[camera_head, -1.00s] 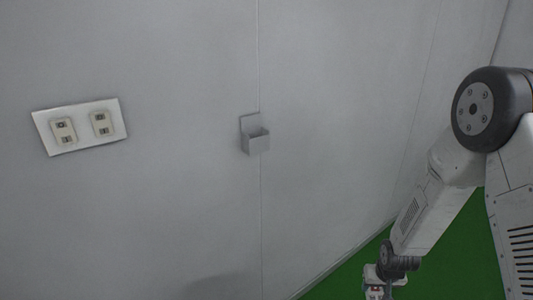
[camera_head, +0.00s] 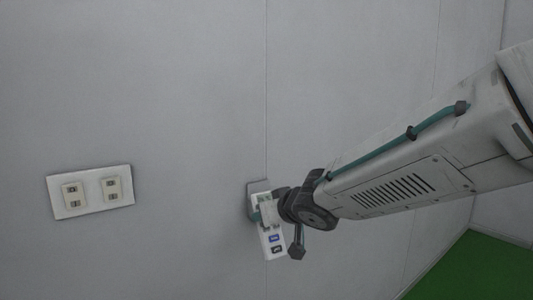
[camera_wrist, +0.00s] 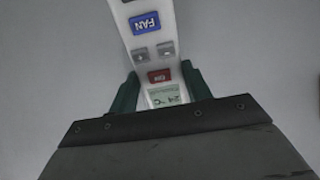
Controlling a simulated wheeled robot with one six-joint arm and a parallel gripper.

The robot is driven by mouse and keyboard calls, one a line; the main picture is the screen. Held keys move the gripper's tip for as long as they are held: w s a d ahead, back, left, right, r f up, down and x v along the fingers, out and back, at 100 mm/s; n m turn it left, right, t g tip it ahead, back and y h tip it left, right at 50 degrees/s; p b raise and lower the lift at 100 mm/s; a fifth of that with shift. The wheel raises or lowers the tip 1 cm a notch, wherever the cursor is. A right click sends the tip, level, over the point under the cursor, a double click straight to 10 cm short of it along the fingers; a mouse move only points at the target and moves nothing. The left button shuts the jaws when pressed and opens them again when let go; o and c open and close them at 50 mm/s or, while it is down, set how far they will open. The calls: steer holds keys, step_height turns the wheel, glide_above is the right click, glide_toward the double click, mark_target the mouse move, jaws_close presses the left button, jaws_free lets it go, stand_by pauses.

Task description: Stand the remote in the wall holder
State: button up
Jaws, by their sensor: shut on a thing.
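The white remote (camera_head: 273,243) is in my gripper (camera_head: 264,213), in front of the wall. It hangs nearly upright, tilted a little, with its display end up and its blue button lower down. In the wrist view the remote (camera_wrist: 143,45) lies between the two teal fingers of my gripper (camera_wrist: 160,74), which are shut on it near the display; its FAN button faces the camera.
A white plate with two outlets (camera_head: 91,192) is on the wall to the left of the holder. The grey wall (camera_head: 190,90) around the holder is otherwise bare. Green floor (camera_head: 462,268) shows at the lower right.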

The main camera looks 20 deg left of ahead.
steer(key=s+a+r+t+y, duration=0.1)
steer(key=s+r+y, duration=0.1)
steer(key=r, duration=0.4)
steer(key=s+a+r+n+t+y, duration=0.1)
steer(key=s+a+r+y, duration=0.1)
steer(key=r, duration=0.5)
steer(key=shift+s+a+r+n+t+y, duration=0.25)
steer(key=shift+s+y, duration=0.25)
steer(key=shift+y, duration=0.4)
steer(key=shift+f, duration=0.1)
